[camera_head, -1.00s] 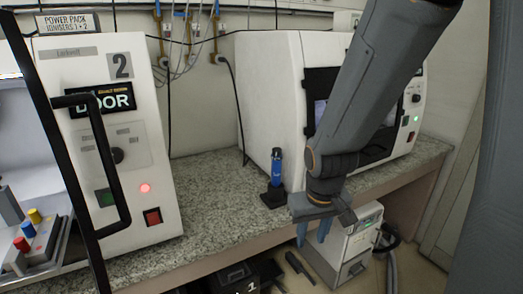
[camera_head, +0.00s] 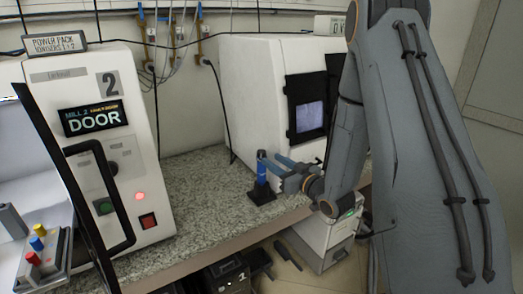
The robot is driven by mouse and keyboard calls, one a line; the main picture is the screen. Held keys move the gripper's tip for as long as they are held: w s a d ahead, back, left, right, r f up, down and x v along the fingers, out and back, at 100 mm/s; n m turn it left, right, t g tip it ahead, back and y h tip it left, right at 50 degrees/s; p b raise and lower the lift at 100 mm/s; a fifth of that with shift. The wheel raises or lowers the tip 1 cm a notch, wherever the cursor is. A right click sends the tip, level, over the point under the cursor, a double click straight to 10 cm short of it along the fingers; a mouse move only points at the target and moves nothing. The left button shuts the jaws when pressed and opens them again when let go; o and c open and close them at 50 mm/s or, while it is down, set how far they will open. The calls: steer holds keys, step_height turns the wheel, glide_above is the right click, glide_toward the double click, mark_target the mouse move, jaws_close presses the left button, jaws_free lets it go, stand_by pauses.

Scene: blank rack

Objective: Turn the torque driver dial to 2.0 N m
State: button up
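The torque driver (camera_head: 262,179) is blue with a dark top and stands upright in a small black base (camera_head: 261,196) on the speckled counter. My gripper (camera_head: 269,164) comes in from the right at the height of the driver's upper part. Its two blue-grey fingers point left, with their tips at or very near the driver. I cannot tell whether they touch it or have closed on it. The dial and its scale marks are too small to read.
A white machine (camera_head: 262,93) with a dark window stands behind the driver. A white cabinet marked 2 (camera_head: 109,84), with a black door handle, stands at the left. The counter (camera_head: 203,206) between them is clear. A white box (camera_head: 321,248) and black items lie below the counter edge.

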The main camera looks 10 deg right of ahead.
mark_target(264, 154)
steer(key=shift+r, duration=0.15)
steer(key=shift+w+a, duration=0.15)
steer(key=shift+w, duration=0.1)
steer(key=shift+p+x, duration=1.2)
steer(key=shift+x, duration=2.35)
steer(key=shift+r, duration=0.2)
steer(key=c, duration=0.8)
